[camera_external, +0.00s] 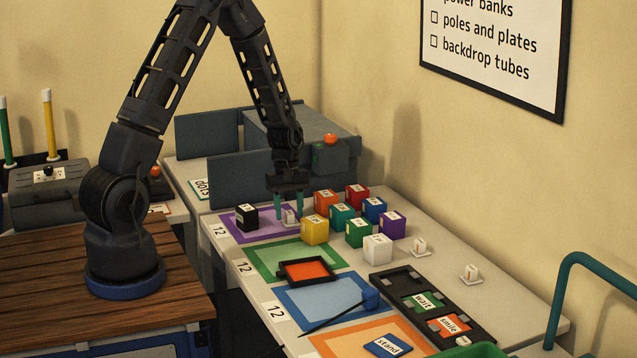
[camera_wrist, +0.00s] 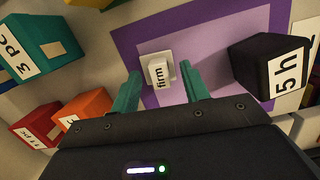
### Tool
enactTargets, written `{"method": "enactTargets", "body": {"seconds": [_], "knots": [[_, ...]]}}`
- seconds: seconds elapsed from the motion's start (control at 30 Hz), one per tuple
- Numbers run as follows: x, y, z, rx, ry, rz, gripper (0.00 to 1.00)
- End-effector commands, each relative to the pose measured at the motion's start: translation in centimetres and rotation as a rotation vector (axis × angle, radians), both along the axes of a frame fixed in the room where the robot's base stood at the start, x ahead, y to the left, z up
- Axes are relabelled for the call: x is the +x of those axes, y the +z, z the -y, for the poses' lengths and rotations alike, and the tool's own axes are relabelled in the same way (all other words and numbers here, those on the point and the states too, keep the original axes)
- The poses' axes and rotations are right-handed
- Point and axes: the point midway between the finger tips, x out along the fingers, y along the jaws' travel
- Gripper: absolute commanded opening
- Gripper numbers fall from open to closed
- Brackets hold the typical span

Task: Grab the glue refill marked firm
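The glue refill marked "firm" (camera_wrist: 158,72) is a small white block on a pale square base. In the wrist view it sits at the edge of the purple-bordered mat (camera_wrist: 225,25), with its label readable. In the external view the refill (camera_external: 290,217) shows small and pale at the mat's right side. My gripper (camera_wrist: 158,88) is open, with its two teal fingers on either side of the refill's near end. A gap shows between each finger and the refill. In the external view my gripper (camera_external: 288,208) points down over it.
Several coloured cubes, including a yellow one (camera_external: 315,229) and an orange one (camera_external: 326,201), stand close by. Two other small white blocks (camera_external: 419,246) (camera_external: 469,273) stand farther right on the table.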

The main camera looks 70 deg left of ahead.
Motion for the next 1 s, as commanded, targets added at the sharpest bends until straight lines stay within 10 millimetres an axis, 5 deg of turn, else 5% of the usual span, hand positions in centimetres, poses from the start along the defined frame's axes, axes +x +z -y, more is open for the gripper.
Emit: {"method": "enactTargets", "body": {"seconds": [0.03,0.23,0.67,1.0], "knots": [[0.0,0.0,0.0,0.000,0.000,0.000,0.38],[0.0,0.0,0.0,0.000,0.000,0.000,0.00],[0.1,0.9,0.0,0.002,-0.001,0.001,0.00],[0.1,7.5,0.0,0.003,-0.002,0.005,0.00]]}}
